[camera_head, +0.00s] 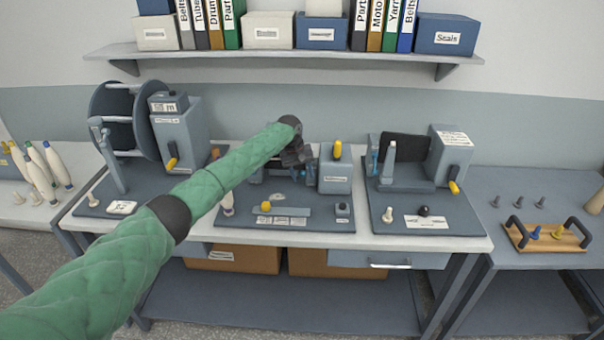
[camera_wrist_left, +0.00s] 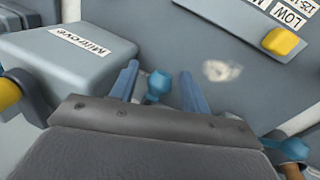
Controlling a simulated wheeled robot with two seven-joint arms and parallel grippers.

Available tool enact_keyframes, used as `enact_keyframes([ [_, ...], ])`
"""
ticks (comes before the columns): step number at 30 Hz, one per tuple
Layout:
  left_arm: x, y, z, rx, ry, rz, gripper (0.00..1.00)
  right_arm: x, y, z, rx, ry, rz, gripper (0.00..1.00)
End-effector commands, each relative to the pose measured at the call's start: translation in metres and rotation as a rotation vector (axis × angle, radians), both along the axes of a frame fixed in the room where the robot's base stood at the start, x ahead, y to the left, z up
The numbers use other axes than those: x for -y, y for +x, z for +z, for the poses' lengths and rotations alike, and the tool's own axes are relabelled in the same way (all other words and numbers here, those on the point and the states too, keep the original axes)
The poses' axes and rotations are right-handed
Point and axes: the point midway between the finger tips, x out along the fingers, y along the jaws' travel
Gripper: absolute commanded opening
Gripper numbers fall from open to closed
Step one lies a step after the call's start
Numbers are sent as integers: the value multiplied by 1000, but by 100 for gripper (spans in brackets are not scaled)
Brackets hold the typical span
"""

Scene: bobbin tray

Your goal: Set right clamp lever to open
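My left gripper (camera_head: 297,158) reaches down over the middle machine from behind its front panel. In the left wrist view my left gripper (camera_wrist_left: 160,88) has its two blue-grey fingers apart. A blue clamp lever with a rounded end (camera_wrist_left: 158,84) stands in the gap between them, beside the grey box. I take it for the right one, and I cannot tell whether a finger touches it. A second blue lever (camera_wrist_left: 288,148) shows at the lower right of that view, partly cut off by the gripper body. The lever's setting cannot be read. My right gripper is not in view.
The grey box (camera_head: 335,180) with a yellow lever (camera_head: 337,150) stands close beside the gripper. A yellow slider knob (camera_head: 265,207) is on the panel in front. A machine with a dark drum (camera_head: 405,148) stands right; a large reel (camera_head: 122,120) stands left.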

Motion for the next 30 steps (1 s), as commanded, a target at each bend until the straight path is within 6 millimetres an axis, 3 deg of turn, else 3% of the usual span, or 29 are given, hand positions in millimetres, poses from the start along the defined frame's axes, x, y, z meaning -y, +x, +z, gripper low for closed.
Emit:
enact_keyframes([
  [1,0,0,0,0,0,0,37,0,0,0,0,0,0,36],
  [7,0,0,0,0,0,0,0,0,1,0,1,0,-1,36],
  [17,0,-2,-1,31,-1,-1,0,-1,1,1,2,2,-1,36],
  [30,0,-13,-21,311,-2,-1,0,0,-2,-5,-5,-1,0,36],
])
